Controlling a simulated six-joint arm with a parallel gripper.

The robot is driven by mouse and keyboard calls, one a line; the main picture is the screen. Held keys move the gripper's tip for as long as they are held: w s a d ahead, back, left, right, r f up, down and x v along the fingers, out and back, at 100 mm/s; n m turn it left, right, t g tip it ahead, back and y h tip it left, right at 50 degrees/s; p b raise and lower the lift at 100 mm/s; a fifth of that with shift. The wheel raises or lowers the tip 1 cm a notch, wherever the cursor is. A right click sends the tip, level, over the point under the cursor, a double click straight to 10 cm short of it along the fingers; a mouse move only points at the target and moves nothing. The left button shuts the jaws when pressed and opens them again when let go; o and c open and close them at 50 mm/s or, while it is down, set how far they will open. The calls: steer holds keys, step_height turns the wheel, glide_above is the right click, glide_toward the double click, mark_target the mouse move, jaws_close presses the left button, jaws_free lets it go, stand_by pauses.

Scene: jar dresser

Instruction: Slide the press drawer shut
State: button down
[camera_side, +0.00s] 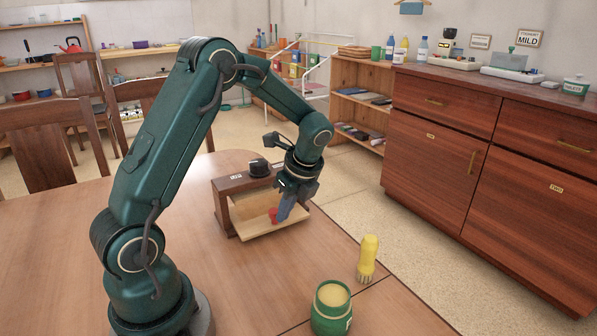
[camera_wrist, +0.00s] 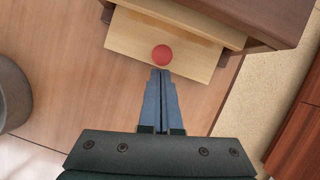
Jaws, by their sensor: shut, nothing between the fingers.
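The press (camera_side: 243,184) is a small brown wooden box on the table with a black knob (camera_side: 259,167) on top. Its pale wooden drawer (camera_side: 262,228) stands out of the front; the drawer also shows in the wrist view (camera_wrist: 190,62). A red round knob or ball (camera_side: 272,215) is at the drawer, and it appears as a red disc in the wrist view (camera_wrist: 162,55). My gripper (camera_side: 281,217) is shut and empty, with its blue-grey fingertips right beside the red piece. In the wrist view, the fingertips (camera_wrist: 161,72) end just below it; I cannot tell whether they touch.
Wooden chairs (camera_side: 45,150) are behind at left. A brown dresser (camera_side: 440,150) stands beyond the table at right. The table front is mostly clear.

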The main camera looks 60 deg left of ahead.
steer(key=d, duration=0.1)
steer(key=w+d, duration=0.1)
steer(key=d, duration=0.2)
steer(key=shift+w+r, duration=0.15)
steer(key=shift+r, duration=0.25)
steer(key=s+d+r+t, duration=0.15)
steer(key=d+r, duration=0.25)
steer(key=r, duration=0.9)
steer(key=s+d+f+n+t+h, duration=0.2)
steer(key=s+d+n+t+h, duration=0.2)
steer(key=s+d+n, duration=0.4)
steer(key=shift+s+d+n+t, duration=0.2)
steer(key=shift+s+n+t, duration=0.45)
steer(key=shift+s+n, duration=1.95)
steer(key=shift+w+f+n, duration=0.1)
steer(key=shift+w+n, duration=0.8)
steer(key=shift+w, duration=0.05)
